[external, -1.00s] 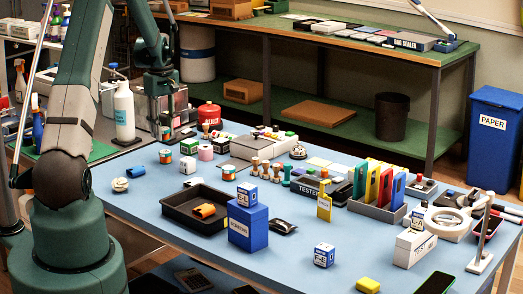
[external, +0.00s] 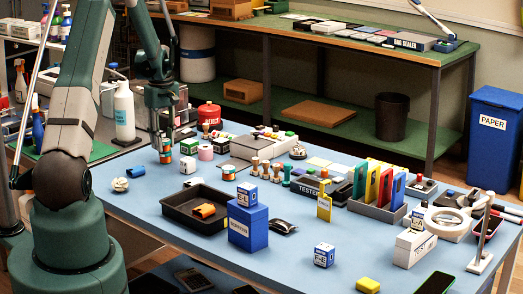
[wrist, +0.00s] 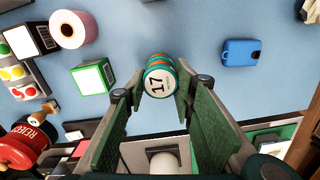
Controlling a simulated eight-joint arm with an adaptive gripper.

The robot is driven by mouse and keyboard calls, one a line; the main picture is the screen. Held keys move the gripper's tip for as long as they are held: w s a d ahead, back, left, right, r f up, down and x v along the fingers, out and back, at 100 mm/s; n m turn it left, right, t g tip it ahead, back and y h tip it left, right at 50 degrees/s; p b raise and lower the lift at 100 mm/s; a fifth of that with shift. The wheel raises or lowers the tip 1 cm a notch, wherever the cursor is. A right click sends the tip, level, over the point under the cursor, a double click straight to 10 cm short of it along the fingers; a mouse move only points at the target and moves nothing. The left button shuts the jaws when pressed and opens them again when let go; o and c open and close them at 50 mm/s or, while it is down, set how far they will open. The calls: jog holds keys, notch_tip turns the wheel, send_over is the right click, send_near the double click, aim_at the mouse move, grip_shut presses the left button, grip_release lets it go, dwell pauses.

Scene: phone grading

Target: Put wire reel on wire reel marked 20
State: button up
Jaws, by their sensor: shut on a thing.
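A wire reel (wrist: 160,78) with orange and teal bands and a white end marked 17 is between my gripper's (wrist: 160,92) fingers in the wrist view. My gripper (external: 165,142) is shut on it. In the external view this reel (external: 165,157) is at the table's far left part, below the fingers; whether it touches the table I cannot tell. Another small banded reel (external: 187,165) with orange on it stands a little to the right and nearer the camera. Its number is too small to read, and I see no 20 in either view.
A green box with a white label (wrist: 93,77), a pink roll (wrist: 70,28) and a red REJECT item (wrist: 30,140) lie left in the wrist view. A blue item (wrist: 240,52) lies right. A black tray (external: 180,215) is nearer the camera.

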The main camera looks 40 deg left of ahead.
aim_at(164, 140)
jog(key=shift+f, duration=0.25)
jog(key=o, duration=0.9)
jog(key=shift+r, duration=0.1)
jog(key=shift+r, duration=0.1)
notch_tip(164, 140, up, 12)
jog(key=shift+r+p, duration=0.1)
jog(key=shift+p, duration=0.2)
dwell(0.5)
